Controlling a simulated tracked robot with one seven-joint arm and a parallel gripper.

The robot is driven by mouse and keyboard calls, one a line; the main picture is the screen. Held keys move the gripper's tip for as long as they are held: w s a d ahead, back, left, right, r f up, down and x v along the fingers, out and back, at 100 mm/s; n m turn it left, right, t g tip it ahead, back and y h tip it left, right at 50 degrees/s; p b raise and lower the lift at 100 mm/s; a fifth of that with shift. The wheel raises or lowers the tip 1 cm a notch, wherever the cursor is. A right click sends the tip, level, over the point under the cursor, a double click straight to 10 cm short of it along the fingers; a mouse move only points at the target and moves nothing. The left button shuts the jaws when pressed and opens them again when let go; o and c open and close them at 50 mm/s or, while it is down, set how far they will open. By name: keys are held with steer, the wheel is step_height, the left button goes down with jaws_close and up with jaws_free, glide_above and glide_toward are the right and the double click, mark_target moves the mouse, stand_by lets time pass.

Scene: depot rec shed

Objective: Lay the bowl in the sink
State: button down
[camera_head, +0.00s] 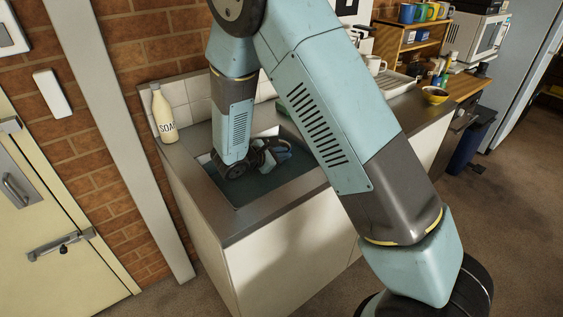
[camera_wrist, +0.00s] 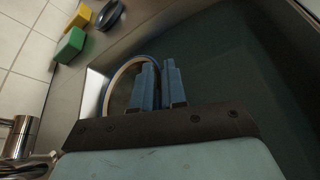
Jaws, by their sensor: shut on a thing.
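The bowl (camera_wrist: 113,92), with a tan rim and blue outside, shows in the wrist view beside and partly behind my fingers. My gripper (camera_wrist: 159,66) is shut on its rim. In the head view my gripper (camera_head: 276,156) is low over the dark sink basin (camera_head: 262,186), and the bowl is hard to make out there. The sink basin (camera_wrist: 225,60) fills the right of the wrist view. I cannot tell whether the bowl touches the basin floor. My fingers hide part of the bowl.
A soap bottle (camera_head: 162,113) stands at the sink's back left corner. A green block (camera_wrist: 70,45), a yellow block (camera_wrist: 80,16) and a dark blue round thing (camera_wrist: 109,14) lie on the rim. A tap (camera_wrist: 17,135) is close by. A yellow bowl (camera_head: 435,95) sits on the far counter.

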steer(key=shift+f, duration=1.45)
steer(key=shift+f, duration=0.6)
steer(key=c, duration=1.2)
jaws_free()
steer(key=shift+o, duration=0.2)
